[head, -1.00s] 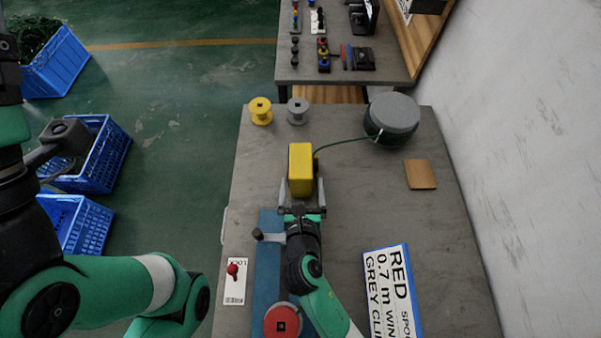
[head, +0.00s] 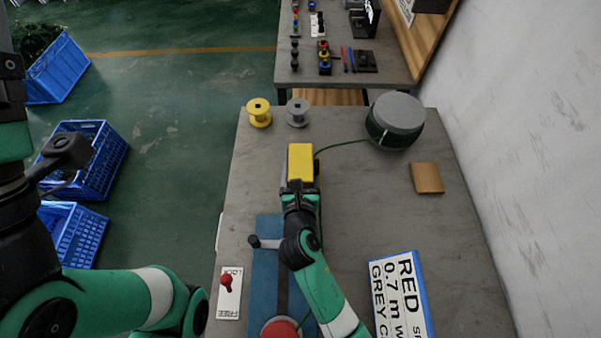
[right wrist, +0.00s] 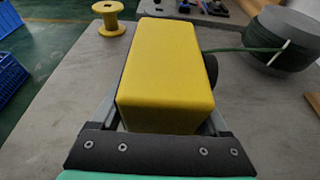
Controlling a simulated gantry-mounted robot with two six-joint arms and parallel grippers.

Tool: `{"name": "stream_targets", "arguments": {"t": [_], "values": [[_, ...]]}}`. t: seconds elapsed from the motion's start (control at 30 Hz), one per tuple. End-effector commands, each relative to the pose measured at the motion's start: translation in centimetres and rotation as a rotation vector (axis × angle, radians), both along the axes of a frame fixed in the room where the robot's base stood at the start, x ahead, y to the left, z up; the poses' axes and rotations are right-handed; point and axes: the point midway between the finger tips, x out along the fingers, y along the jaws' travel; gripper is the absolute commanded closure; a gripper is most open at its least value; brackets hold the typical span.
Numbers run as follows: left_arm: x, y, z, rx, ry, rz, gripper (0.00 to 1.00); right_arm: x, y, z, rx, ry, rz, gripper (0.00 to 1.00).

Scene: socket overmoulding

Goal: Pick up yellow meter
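The yellow meter (head: 301,158) is a block standing on the grey table, with a dark round part on its right side and a green wire nearby. In the right wrist view the meter (right wrist: 165,75) fills the middle. My right gripper (head: 300,184) is at the meter's near side. In the right wrist view its fingers (right wrist: 162,115) reach along both sides of the meter, apparently with narrow gaps; contact is hard to judge. My left arm is at the left of the head view, its gripper not visible.
A yellow spool (head: 259,113) and a grey spool (head: 298,112) stand behind the meter. A grey-topped green wire coil (head: 395,120) is at the back right. A brown block (head: 427,178), a text sign (head: 400,295) and a red-handled lever (head: 226,282) are also on the table.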

Motion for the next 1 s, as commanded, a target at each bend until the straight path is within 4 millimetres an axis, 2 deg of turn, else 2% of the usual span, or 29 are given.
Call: {"name": "stream_targets", "arguments": {"t": [0.03, 0.3, 0.37, 0.57, 0.67, 1.0], "values": [[0.0, 0.0, 0.0, 0.0, 0.0, 0.0, 0.0, 0.0, 0.0, 0.0, 0.0, 0.0, 0.0, 0.34], [0.0, 0.0, 0.0, 0.0, 0.0, 0.0, 0.0, 0.0, 0.0, 0.0, 0.0, 0.0, 0.0, 0.83], [0.0, 0.0, 0.0, 0.0, 0.0, 0.0, 0.0, 0.0, 0.0, 0.0, 0.0, 0.0, 0.0, 0.92], [0.0, 0.0, 0.1, 0.0, 0.0, 0.0, 0.0, 0.0, 0.0, 0.1, 0.001, -0.002, 0.001, 0.92], [0.0, 0.0, 0.8, 0.0, 0.0, 0.0, 0.0, 0.0, 0.0, 1.1, 0.001, -0.002, 0.0, 0.92], [0.0, 0.0, 5.5, 0.0, 0.0, 0.0, 0.0, 0.0, 0.0, 8.6, 0.002, -0.004, 0.0, 0.92]]}}
